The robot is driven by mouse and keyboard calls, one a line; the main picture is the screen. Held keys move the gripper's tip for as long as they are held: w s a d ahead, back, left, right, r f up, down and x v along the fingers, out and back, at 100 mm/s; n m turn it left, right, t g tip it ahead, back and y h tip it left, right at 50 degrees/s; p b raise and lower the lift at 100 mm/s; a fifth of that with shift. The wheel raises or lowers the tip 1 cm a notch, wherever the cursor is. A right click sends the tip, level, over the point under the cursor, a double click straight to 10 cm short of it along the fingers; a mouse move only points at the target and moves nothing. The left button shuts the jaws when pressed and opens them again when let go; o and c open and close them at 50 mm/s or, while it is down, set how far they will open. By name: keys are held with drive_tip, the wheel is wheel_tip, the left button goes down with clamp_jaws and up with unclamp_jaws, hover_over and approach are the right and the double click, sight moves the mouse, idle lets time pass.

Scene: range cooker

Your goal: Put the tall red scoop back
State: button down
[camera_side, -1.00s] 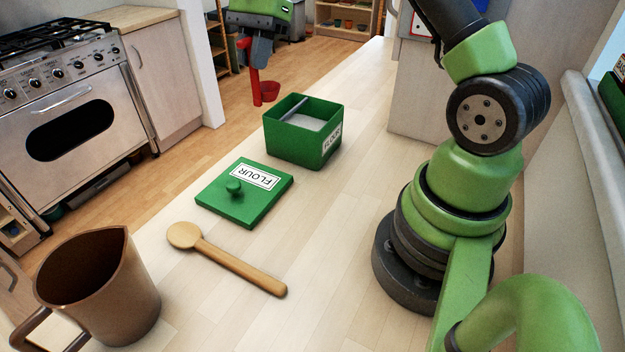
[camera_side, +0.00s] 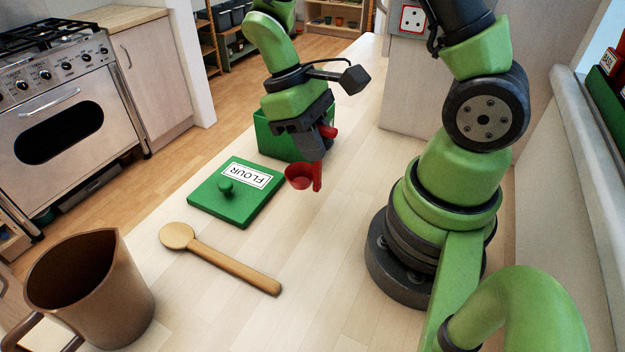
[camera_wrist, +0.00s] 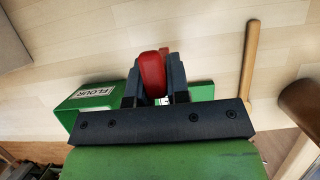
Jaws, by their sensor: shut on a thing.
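The red scoop (camera_side: 299,177) is held by my gripper (camera_side: 313,150), which is shut on its handle. Its cup hangs below the fingers, apart from the counter as far as I can tell. In the wrist view the red handle (camera_wrist: 152,74) is between the two dark fingers of my gripper (camera_wrist: 155,72). The green flour box (camera_side: 275,138) stands just behind my gripper, which hides most of it and its inside. Its labelled side (camera_wrist: 90,94) shows in the wrist view. The green lid (camera_side: 236,208) with a knob lies flat on the counter, left of the scoop.
A wooden spoon (camera_side: 225,262) lies in front of the lid. A brown jug (camera_side: 95,285) stands at the near left. The counter (camera_side: 330,245) between spoon and my base is clear.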

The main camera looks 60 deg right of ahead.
drive_tip(key=shift+f, duration=2.9)
drive_tip(key=shift+f, duration=0.1)
drive_tip(key=c, duration=1.1)
unclamp_jaws()
drive_tip(key=v, duration=1.1)
wheel_tip(320, 180, up, 9)
drive_tip(key=m+t, duration=0.2)
drive_tip(key=t, duration=0.3)
hover_over(314, 170)
drive_tip(key=w+a, duration=0.1)
drive_tip(key=w, duration=0.1)
drive_tip(key=s+a+r+m+t+y, duration=0.2)
drive_tip(key=s+r+t, duration=0.2)
drive_tip(key=s+t, duration=0.2)
drive_tip(key=shift+s+r+t, duration=0.4)
